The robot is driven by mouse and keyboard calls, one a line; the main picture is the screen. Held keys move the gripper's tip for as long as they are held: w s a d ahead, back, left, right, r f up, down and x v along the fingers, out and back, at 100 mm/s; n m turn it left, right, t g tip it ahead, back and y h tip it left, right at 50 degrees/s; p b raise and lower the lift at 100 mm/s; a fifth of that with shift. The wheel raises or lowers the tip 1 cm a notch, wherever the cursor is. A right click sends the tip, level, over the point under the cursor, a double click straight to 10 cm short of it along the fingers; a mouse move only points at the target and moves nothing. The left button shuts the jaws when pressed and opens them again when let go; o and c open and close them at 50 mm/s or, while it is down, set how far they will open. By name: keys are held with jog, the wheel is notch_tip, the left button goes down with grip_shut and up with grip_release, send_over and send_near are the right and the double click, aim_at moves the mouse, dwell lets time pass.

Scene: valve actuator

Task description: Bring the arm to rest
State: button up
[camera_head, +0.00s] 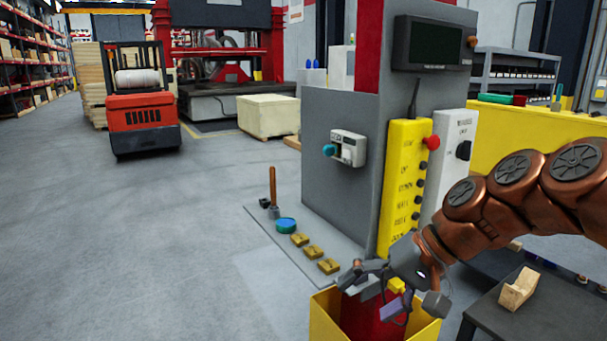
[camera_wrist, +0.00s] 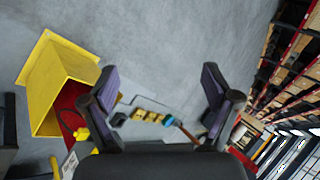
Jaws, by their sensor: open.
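My gripper (camera_head: 372,290) is at the end of my copper-coloured arm, which reaches in from the right in the head view. The yellow bin also shows at the left of the wrist view (camera_wrist: 62,62), beside the left finger.
A grey cabinet (camera_head: 332,192) carries a yellow button panel (camera_head: 397,190) and a white box with a teal knob (camera_head: 348,148). A dark table (camera_head: 545,312) holds a wooden block (camera_head: 519,289) at lower right. A forklift (camera_head: 141,108) stands far left. The left floor is clear.

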jog(key=s+d+f+g+h, duration=0.1)
jog(key=s+d+f+h, duration=0.1)
jog(key=s+f, duration=0.3)
jog(key=s+d+f+g+h, duration=0.1)
jog(key=s+d+f+h, duration=0.2)
jog(key=s, duration=0.6)
jog(key=s+d+f+n+g+h, duration=0.1)
jog(key=s+d+f+h, duration=0.1)
jog(key=s+f, duration=0.5)
jog(key=shift+s+d+f+h, duration=0.15)
jog(key=shift+s+d+h, duration=0.25)
jog(key=shift+d, duration=0.1)
